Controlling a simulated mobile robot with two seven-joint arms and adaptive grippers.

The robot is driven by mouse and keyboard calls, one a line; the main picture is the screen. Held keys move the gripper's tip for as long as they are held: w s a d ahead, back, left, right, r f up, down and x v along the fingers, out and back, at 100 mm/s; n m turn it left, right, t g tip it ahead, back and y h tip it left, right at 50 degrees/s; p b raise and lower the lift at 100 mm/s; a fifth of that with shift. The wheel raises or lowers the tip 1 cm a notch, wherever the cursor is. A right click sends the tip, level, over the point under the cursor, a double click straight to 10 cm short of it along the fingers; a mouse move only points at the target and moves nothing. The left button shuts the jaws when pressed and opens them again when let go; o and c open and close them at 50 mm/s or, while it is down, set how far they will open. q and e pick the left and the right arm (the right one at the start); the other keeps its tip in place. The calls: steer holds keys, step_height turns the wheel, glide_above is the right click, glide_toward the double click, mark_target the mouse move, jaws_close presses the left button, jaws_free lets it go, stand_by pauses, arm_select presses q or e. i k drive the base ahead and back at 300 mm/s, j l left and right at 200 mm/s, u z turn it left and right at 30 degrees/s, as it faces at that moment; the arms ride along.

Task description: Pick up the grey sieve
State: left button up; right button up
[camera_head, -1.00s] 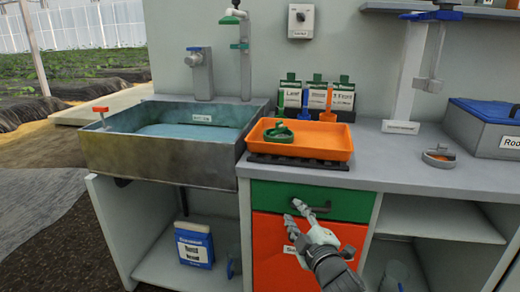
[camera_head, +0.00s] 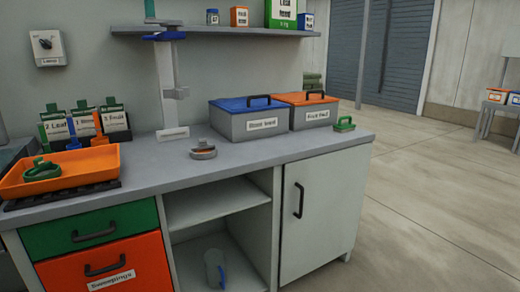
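A small round grey ring-shaped piece (camera_head: 203,150) with a short raised part and an orange-brown inside lies on the grey worktop, in front of the white stand; it looks like the grey sieve, though its mesh is too small to make out. A similar green round piece (camera_head: 42,171) lies in the orange tray (camera_head: 90,167) at the left. Neither of my grippers shows in the head view now.
A blue-lidded box (camera_head: 247,118) and an orange-lidded box (camera_head: 304,110) stand to the right on the worktop. A white stand (camera_head: 168,88) rises behind the ring. A green drawer (camera_head: 90,231) is shut. Open floor (camera_head: 440,200) lies right.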

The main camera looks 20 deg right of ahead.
mark_target(203, 151)
steer(key=i+l+z, duration=0.1)
steer(key=z, duration=1.7)
steer(key=i+j+z, duration=0.1)
steer(key=j, duration=0.25)
steer(key=i+j+z, duration=0.1)
steer(key=j, duration=0.2)
steer(key=j+u, duration=0.6)
steer(key=u, duration=0.2)
steer(key=j+u, duration=0.4)
steer(key=l+u, duration=0.1)
steer(key=u, duration=2)
steer(key=k+l, duration=0.15)
steer(key=k, duration=0.3)
steer(key=z, duration=0.05)
